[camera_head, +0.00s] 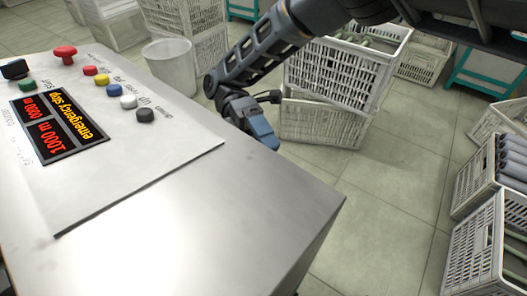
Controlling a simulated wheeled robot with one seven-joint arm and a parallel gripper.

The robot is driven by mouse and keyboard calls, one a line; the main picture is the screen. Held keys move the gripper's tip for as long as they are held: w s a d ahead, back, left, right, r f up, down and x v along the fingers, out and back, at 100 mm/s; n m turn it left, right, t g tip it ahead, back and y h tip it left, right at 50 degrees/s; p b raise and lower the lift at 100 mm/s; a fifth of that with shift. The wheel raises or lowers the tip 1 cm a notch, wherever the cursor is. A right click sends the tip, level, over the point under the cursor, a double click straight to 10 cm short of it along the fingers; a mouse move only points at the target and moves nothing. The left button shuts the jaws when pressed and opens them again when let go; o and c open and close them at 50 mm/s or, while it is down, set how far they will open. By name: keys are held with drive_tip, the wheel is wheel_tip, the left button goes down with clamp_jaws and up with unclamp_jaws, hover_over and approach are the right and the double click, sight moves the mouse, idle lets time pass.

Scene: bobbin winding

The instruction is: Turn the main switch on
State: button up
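A control panel (150,165) lies on top of a metal cabinet at the left. A black knob (15,69) sits at the panel's far left edge; I cannot read a label that marks it as the main switch, nor its setting. A red mushroom button (65,53) stands beside it, and a green button (28,85) is just below. A lit display (60,125) reads "emergency stop" with metre counts. My gripper (262,122) hangs beyond the panel's right edge, apart from all buttons. It is seen at an angle, and its finger opening is unclear. I see nothing held in it.
A row of red, yellow, blue, white (128,101) and black (146,115) buttons runs along the panel. The metal top (220,225) in front is bare. A white bin (170,67) and plastic crates (345,75) stand behind; crates with grey rolls (512,155) stand right. Open floor lies between.

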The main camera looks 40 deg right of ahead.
drive_tip(key=o, duration=0.8)
drive_tip(key=shift+s, duration=0.1)
drive_tip(key=shift+o, duration=0.2)
drive_tip(key=shift+r+p, duration=0.2)
drive_tip(key=shift+p, duration=0.7)
drive_tip(key=t+p, duration=0.1)
drive_tip(key=p, duration=0.2)
drive_tip(key=shift+r, duration=0.2)
drive_tip(key=t+p, duration=0.1)
drive_tip(key=p, duration=0.3)
drive_tip(key=shift+r+n+p, duration=0.15)
drive_tip(key=shift+n+p, duration=0.2)
drive_tip(key=shift+n, duration=0.05)
drive_tip(key=shift+t+p, duration=0.3)
drive_tip(key=shift+p, duration=0.15)
